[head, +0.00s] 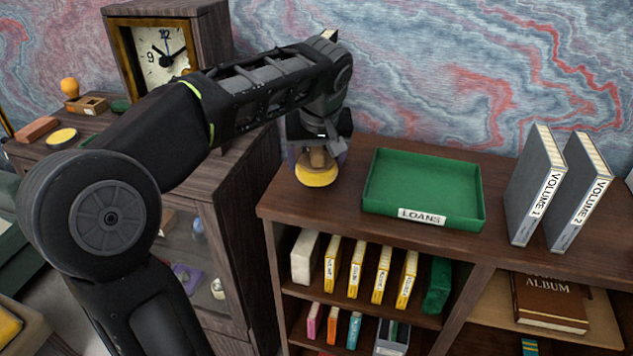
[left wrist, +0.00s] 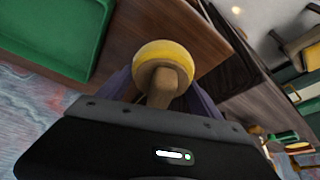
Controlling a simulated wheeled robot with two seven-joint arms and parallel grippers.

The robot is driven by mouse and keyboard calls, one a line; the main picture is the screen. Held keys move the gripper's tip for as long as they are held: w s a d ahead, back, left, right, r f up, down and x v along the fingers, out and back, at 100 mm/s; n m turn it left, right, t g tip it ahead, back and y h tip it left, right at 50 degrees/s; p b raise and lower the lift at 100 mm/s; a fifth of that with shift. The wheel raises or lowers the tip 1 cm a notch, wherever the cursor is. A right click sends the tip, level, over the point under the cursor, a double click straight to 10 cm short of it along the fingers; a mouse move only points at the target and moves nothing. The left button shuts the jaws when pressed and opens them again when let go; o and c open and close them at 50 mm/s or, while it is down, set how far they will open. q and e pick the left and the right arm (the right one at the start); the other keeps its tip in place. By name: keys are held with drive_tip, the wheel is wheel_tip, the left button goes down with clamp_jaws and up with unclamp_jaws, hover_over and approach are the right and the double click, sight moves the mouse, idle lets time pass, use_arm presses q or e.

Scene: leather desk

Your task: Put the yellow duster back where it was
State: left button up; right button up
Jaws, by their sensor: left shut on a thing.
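The yellow duster (head: 317,176) has a round yellow pad and a wooden handle. My left gripper (head: 318,158) is shut on its handle from above. The duster is over the left end of the bookcase top (head: 345,215), left of the green tray; I cannot tell whether its pad touches the wood. In the left wrist view, the yellow pad (left wrist: 178,55) shows beyond the wooden handle, between the gripper's fingers (left wrist: 160,92). My right gripper is not in view.
A green tray (head: 474,215) labelled LOANS lies right of the duster, with two grey volumes (head: 538,185) farther right. At left, a dark cabinet bears a clock (head: 160,55), a reddish block (head: 37,130), a round yellow item (head: 61,136) and a yellow-knobbed object (head: 69,87).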

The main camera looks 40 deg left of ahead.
sight(318, 155)
use_arm(q)
drive_tip(key=shift+f, duration=0.9)
drive_tip(key=shift+f+p, duration=0.3)
drive_tip(key=shift+f, duration=1.6)
drive_tip(key=o, duration=1.2)
drive_tip(key=shift+f, duration=0.1)
drive_tip(key=b+v, duration=0.1)
drive_tip(key=v, duration=1.1)
drive_tip(key=shift+d, duration=0.1)
